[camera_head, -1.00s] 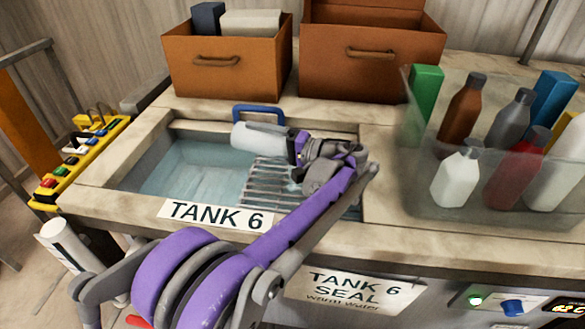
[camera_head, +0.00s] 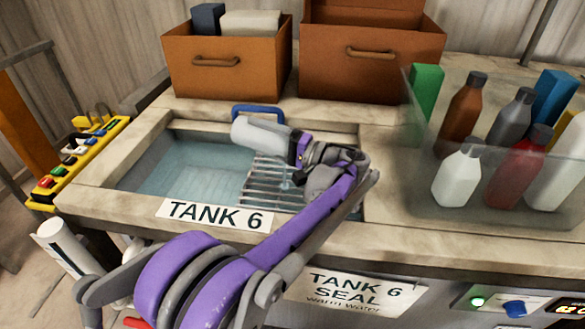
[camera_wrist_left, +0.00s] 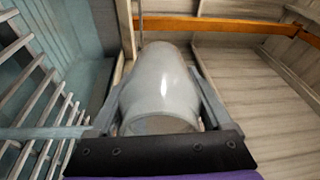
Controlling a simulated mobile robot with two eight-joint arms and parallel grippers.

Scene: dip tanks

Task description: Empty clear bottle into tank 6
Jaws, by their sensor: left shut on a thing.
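My left gripper (camera_head: 300,148) is shut on the clear bottle (camera_head: 258,135), a pale, whitish translucent bottle. It holds the bottle on its side above tank 6 (camera_head: 110,182), with the bottle's left end higher than its right. The right end is hidden behind the gripper. In the left wrist view the bottle (camera_wrist_left: 160,85) lies between the two fingers. The tank holds bluish water (camera_head: 195,165) and a metal rack (camera_head: 262,185). A pale streak shows below the gripper over the rack; I cannot tell for sure whether it is liquid. My right gripper is not in view.
A blue handle (camera_head: 258,112) stands at the tank's back edge. Two brown boxes (camera_head: 228,80) are behind. A clear bin (camera_head: 440,205) with several bottles is at the right. A yellow rack (camera_head: 85,160) is at the left. The worktop between tank and bin is bare.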

